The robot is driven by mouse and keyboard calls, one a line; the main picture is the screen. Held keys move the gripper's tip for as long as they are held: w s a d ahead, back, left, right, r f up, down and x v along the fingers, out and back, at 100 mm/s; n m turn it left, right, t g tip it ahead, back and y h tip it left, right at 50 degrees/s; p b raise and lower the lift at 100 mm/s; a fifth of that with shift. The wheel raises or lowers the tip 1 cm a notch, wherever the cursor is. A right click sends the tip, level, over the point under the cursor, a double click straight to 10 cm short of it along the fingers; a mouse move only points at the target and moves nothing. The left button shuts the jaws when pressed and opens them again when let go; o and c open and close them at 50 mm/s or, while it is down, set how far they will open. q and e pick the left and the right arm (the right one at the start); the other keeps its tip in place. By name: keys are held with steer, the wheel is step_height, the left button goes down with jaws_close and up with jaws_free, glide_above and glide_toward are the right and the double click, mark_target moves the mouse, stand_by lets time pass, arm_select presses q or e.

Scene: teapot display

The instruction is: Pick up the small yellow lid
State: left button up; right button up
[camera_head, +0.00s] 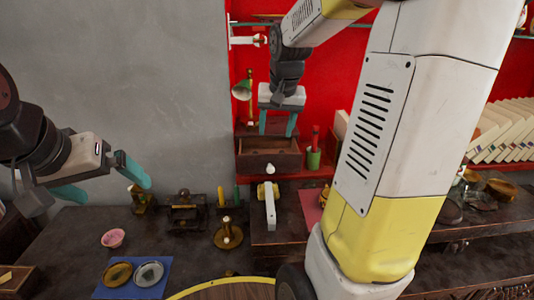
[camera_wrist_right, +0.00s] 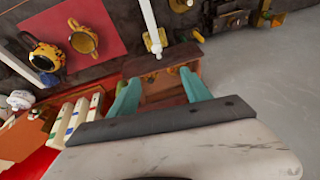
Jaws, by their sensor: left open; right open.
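I cannot make out the small yellow lid with certainty in either view. In the right wrist view, a yellow-and-black pot (camera_wrist_right: 46,56) and an open yellow vessel (camera_wrist_right: 84,42) stand on a red mat. My right gripper (camera_head: 277,129) is open and empty, pointing down above an open wooden drawer (camera_head: 262,160) with a white knob. In the right wrist view its teal fingers (camera_wrist_right: 159,78) stand apart over the drawer (camera_wrist_right: 150,66). My left gripper (camera_head: 118,192) is open and empty, over the left side of the dark table.
A white post (camera_head: 270,212) stands in front of the drawer. A pink bowl (camera_head: 113,238), a blue mat (camera_head: 158,289) with two round dishes, and a brass candle holder (camera_head: 227,234) are on the table. Leaning white books (camera_head: 505,128) are at right. My right arm hides the middle right.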

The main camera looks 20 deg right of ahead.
steer(key=m+g+h, duration=0.1)
steer(key=m, duration=0.1)
glide_above(282, 151)
steer(key=s+a, duration=0.2)
step_height(282, 151, down, 8)
steer(key=x, duration=0.5)
steer(key=d+x, duration=0.1)
steer(key=x, duration=0.2)
steer(key=shift+d+r, duration=0.1)
steer(key=c, duration=1)
